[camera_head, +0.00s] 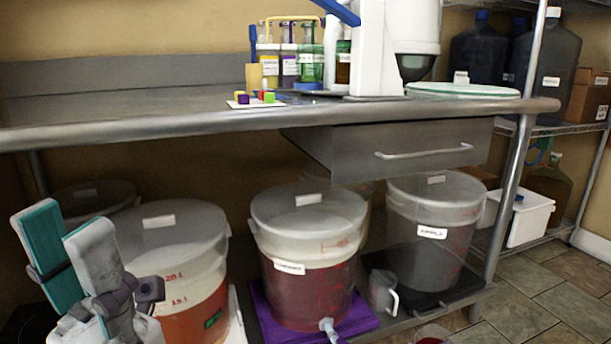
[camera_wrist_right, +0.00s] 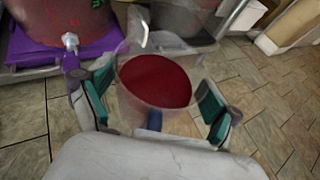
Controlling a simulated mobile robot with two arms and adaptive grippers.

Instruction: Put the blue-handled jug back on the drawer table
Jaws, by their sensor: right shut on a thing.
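The blue-handled jug (camera_wrist_right: 155,82) is clear and holds dark red liquid. It sits between the teal finger pads of my right gripper (camera_wrist_right: 150,104), which is shut on it. Its blue handle (camera_wrist_right: 154,120) points toward the wrist. In the head view only the jug's top (camera_head: 432,336) shows at the bottom edge, low in front of the shelf. My left gripper (camera_head: 62,225) is open and empty at the lower left.
Several lidded buckets stand under the table, including a red-filled one with a spigot (camera_head: 310,240) on a purple mat (camera_head: 268,325). A clear jug with a pale handle (camera_head: 382,290) stands beside it. Bottles, a white device (camera_head: 375,50) and a round lid (camera_head: 462,90) occupy the tabletop; its left is clear.

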